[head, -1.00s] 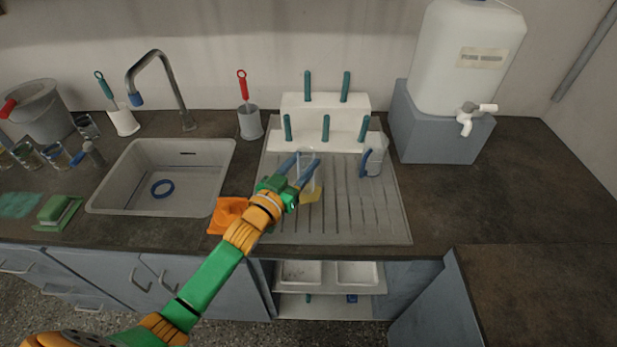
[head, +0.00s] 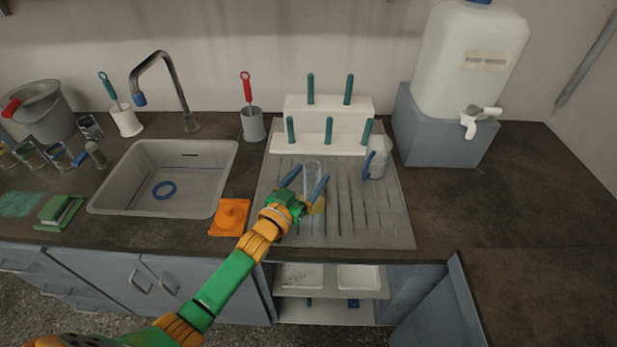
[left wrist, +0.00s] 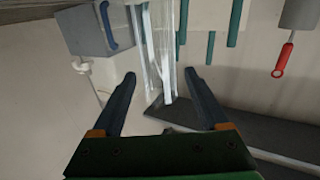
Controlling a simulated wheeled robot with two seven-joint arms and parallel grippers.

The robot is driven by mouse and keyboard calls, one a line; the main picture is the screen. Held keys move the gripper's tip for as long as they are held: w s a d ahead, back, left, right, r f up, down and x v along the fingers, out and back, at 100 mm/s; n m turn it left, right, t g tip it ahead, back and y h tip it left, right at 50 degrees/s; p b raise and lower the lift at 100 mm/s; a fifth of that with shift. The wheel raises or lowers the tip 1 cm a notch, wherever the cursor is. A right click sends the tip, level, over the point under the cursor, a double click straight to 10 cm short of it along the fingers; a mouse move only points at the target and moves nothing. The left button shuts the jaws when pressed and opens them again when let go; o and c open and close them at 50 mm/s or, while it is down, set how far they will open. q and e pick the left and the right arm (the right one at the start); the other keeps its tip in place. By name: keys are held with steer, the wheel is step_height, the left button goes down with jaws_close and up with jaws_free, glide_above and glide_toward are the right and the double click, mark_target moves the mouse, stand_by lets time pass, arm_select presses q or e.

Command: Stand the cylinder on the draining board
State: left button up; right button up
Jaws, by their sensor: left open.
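The clear glass cylinder (head: 311,171) is upright over the middle of the draining board (head: 385,225). Its lower part is hidden by my gripper, so I cannot see its foot meet the board. A yellow piece (head: 319,206) shows beside the gripper; I cannot tell whether it belongs to the cylinder. My left gripper (head: 305,182) is open, with its blue fingers on either side of the cylinder. In the left wrist view, the glass (left wrist: 154,45) lies ahead of and between the spread fingertips (left wrist: 160,76). My right gripper is out of view.
A white peg rack (head: 325,105) with teal pegs stands behind. A pale jug with a blue handle (head: 377,160) is on the board's right. An orange piece (head: 231,217) lies left, beside the sink (head: 112,190). The board's front right is clear.

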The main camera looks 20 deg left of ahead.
arm_select(q)
steer(key=shift+r, duration=0.2)
steer(key=s+a, duration=0.2)
steer(key=s, duration=0.9)
steer(key=shift+s+a+p, duration=0.2)
steer(key=shift+s+p, duration=0.15)
steer(key=shift+s, duration=0.05)
